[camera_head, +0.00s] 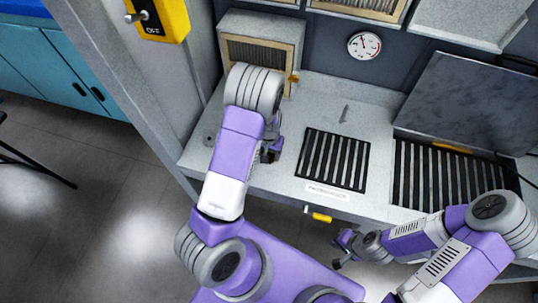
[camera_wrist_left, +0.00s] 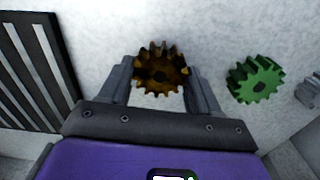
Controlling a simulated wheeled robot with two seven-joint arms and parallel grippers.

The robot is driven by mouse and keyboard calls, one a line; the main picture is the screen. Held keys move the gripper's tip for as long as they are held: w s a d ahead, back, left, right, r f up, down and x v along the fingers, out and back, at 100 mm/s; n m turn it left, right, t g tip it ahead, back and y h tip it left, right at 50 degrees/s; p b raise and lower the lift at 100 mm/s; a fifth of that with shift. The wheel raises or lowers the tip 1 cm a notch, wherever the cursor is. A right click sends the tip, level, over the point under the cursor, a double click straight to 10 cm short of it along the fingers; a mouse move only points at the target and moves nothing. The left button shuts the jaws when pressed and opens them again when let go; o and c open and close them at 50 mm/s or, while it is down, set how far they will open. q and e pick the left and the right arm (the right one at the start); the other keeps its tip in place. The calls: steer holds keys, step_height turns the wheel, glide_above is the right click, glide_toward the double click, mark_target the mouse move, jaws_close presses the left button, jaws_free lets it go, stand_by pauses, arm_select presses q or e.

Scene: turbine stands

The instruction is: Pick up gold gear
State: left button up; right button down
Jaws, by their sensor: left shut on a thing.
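The gold gear (camera_wrist_left: 162,68), dark brownish-gold with teeth all round, sits between the two fingers of my left gripper (camera_wrist_left: 160,85) in the left wrist view. The fingers touch it on both sides, so the gripper is shut on it. In the head view my left gripper (camera_head: 270,153) is over the left part of the grey bench, and the gear is hidden there by my arm. My right gripper (camera_head: 341,246) is low in front of the bench, far from the gear; its jaws are too small to judge.
A green gear (camera_wrist_left: 256,79) lies right of the gold one in the left wrist view. The grey bench (camera_head: 325,94) has a black slotted grate (camera_head: 333,159) and a wider one (camera_head: 450,178). A tilted dark panel (camera_head: 470,104) stands behind.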

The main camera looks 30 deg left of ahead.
mark_target(269, 154)
arm_select(q)
steer(key=shift+r, duration=0.1)
steer(key=shift+c, duration=0.3)
steer(key=shift+w+r, duration=0.1)
steer(key=shift+r, duration=0.15)
step_height(269, 154, up, 9)
steer(key=p, duration=0.1)
steer(key=shift+r, duration=0.2)
